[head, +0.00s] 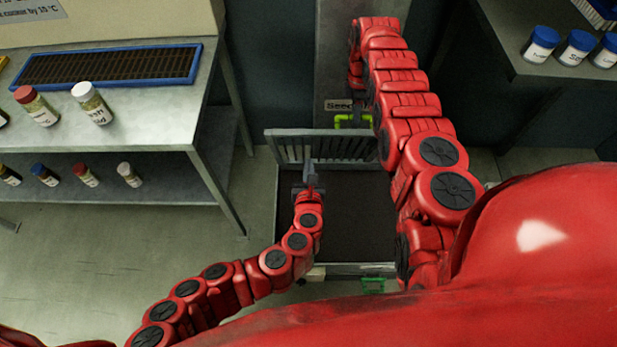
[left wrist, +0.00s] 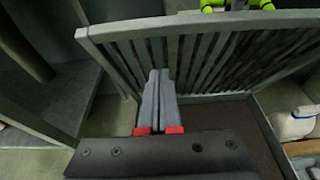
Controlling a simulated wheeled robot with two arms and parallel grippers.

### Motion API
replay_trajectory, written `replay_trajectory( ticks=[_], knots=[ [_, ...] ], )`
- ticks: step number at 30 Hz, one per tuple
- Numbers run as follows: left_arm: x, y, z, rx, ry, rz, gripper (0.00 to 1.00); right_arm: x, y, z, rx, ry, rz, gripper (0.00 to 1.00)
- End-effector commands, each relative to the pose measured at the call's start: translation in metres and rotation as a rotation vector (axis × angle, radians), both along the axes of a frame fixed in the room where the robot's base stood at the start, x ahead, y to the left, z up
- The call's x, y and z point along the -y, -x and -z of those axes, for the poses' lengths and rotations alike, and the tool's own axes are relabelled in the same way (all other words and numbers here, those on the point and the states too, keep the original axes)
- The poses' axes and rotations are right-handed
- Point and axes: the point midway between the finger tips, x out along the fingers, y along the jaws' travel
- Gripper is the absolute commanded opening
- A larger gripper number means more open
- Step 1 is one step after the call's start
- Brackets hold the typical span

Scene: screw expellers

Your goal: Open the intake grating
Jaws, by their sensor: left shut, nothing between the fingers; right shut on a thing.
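The intake grating (head: 335,147) is a grey barred panel raised at the back edge of a dark rectangular intake opening (head: 355,215). It also shows in the left wrist view (left wrist: 215,52), standing tilted up. My left gripper (head: 311,168) is shut and empty, in front of the bars. Its closed fingers (left wrist: 158,95) point at the grating in the wrist view; I cannot tell whether they touch it. My right gripper (head: 364,102) is shut on a yellow-green handle (head: 345,119) behind the grating, its fingers partly hidden by my arm. The handle also shows at the wrist view's top (left wrist: 237,4).
A green handle (head: 373,285) sits at the opening's front rim. A steel table (head: 150,125) with jars and a blue-framed grate (head: 110,66) stands left. A bench (head: 520,60) with blue-lidded jars is at upper right. My right arm covers the opening's right side.

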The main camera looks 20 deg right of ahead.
Motion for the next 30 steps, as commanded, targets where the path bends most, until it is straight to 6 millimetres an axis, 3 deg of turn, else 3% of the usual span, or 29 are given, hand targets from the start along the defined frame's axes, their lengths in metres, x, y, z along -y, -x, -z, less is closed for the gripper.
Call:
replay_trajectory(
  ticks=[13, 20, 27, 28, 30],
  knots=[
    [0.001, -0.005, -0.004, 0.001, 0.0, 0.0, 0.0, 0.005, -0.001, -0.005, 0.003, 0.006, 0.005, 0.0],
    [0.008, -0.025, -0.017, 0.001, 0.003, -0.002, 0.0, 0.005, -0.001, -0.005, 0.003, 0.007, 0.006, 0.0],
    [0.007, -0.025, -0.017, 0.001, 0.001, 0.0, 0.0, 0.005, -0.001, -0.004, 0.003, 0.007, 0.006, 0.0],
    [0.007, -0.025, -0.017, 0.001, 0.001, 0.0, 0.0, 0.005, -0.001, -0.004, 0.003, 0.007, 0.006, 0.25],
    [0.007, -0.025, -0.017, 0.001, 0.001, 0.0, 0.0, 0.005, -0.001, -0.004, 0.003, 0.006, 0.005, 0.38]
  ],
)
